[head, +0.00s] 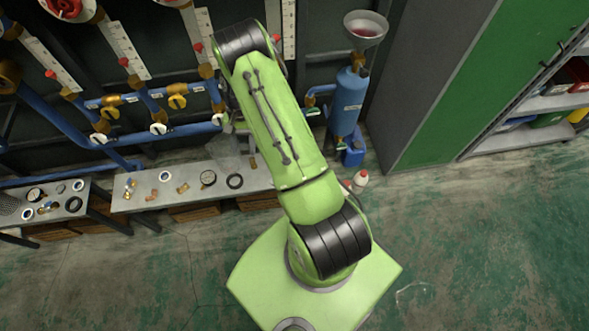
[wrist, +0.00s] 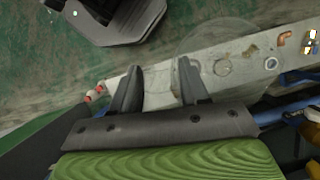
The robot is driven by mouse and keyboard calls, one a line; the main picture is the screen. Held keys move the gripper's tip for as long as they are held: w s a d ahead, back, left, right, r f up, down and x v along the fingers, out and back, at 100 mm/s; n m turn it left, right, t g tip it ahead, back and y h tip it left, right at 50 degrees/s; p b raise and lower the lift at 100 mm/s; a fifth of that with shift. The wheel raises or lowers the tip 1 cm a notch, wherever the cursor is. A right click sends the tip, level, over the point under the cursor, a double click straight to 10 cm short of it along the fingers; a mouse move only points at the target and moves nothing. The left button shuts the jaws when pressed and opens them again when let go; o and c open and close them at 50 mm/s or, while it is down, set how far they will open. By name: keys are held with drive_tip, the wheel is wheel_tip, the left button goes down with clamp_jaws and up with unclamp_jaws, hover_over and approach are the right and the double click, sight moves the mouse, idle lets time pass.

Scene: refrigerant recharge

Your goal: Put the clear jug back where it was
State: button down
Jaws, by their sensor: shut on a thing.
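The clear jug (head: 226,154) is see-through and hard to make out in the head view, just left of my green arm and over the grey bench. In the wrist view the jug (wrist: 222,42) shows as a faint round outline by the fingers, with the bench visible through it. My gripper (wrist: 160,82) is shut on the jug, its two dark fingers set apart on it. In the head view my arm hides most of the gripper. I cannot tell whether the jug's base touches the bench.
The grey bench (head: 145,201) carries several small brass fittings, gauges and black rings. Blue pipes with valves (head: 185,130) run behind it. A blue cylinder with a funnel (head: 347,103) stands to the right. A white bottle with a red cap (head: 360,180) is on the floor.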

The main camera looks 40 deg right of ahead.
drive_tip(key=s+d+f+m+t+b, duration=0.3)
drive_tip(key=d+f+m+b, duration=0.3)
drive_tip(key=d+f+m, duration=0.25)
drive_tip(key=s+d+f+m+t+b, duration=0.3)
drive_tip(key=d+f+m+b, duration=0.3)
drive_tip(key=d+f+m, duration=0.25)
wheel_tip(320, 180, down, 10)
drive_tip(key=b, duration=0.3)
drive_tip(key=shift+w+f+b, duration=0.1)
drive_tip(key=shift+f+b, duration=0.05)
drive_tip(key=shift+b, duration=0.15)
drive_tip(key=c, duration=0.5)
unclamp_jaws()
drive_tip(key=shift+c, duration=0.2)
